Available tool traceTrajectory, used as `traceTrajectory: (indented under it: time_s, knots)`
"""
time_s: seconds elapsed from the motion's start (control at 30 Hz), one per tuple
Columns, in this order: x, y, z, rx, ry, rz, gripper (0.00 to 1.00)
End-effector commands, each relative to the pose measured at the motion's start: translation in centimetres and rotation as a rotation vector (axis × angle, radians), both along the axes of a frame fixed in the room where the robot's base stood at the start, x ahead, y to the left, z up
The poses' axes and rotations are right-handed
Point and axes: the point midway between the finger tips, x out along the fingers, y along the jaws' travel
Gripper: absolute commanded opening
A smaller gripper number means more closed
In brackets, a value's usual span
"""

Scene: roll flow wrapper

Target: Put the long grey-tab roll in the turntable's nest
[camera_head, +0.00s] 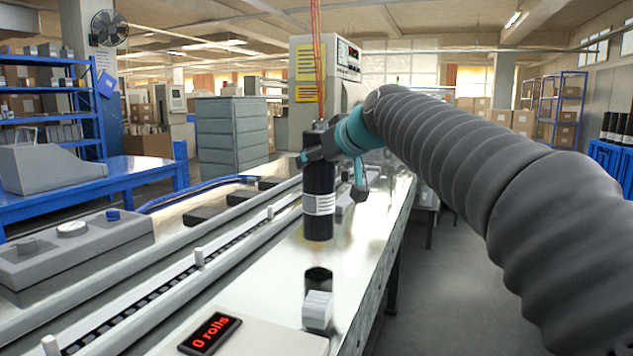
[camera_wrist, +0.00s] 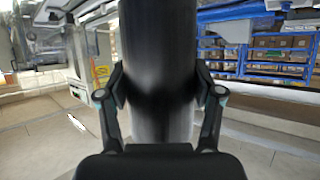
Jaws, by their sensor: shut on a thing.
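A long black roll (camera_head: 318,222) with a white striped band hangs upright in my gripper (camera_head: 318,155), above the shiny bench top. My gripper is shut around its upper part. In the wrist view the dark roll (camera_wrist: 158,45) fills the middle, with a finger of my gripper (camera_wrist: 161,92) on each side. A grey tab on the roll cannot be made out. Directly below the roll, apart from it, is a dark round shape (camera_head: 318,276) on the bench; I cannot tell whether it is the nest or a reflection. The turntable is not clearly distinguishable.
A pale grey block (camera_head: 318,309) stands just in front of the dark shape. A counter display (camera_head: 210,333) reads "0 rolls". A long conveyor channel (camera_head: 160,283) with upright pegs runs along the left. A tall machine column (camera_head: 303,85) stands behind. Open floor lies to the right.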

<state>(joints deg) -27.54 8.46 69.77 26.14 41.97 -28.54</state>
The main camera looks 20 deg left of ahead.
Motion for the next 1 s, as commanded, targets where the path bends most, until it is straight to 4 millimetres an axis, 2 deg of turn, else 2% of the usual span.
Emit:
traceTrajectory:
  time_s: [0.17, 0.5, 0.93, 0.97, 1.0]
  knots:
    - [-0.1, 0.7, -0.3, 0.003, -0.006, -0.001, 0.00]
    - [-0.1, 0.7, -4.0, 0.002, -0.005, -0.001, 0.00]
    - [-0.1, 0.7, -4.5, 0.003, -0.005, -0.001, 0.00]
    - [0.0, 0.7, -4.7, 0.000, -0.002, 0.000, 0.71]
    - [0.0, 0.7, -4.6, 0.000, -0.002, 0.000, 0.81]
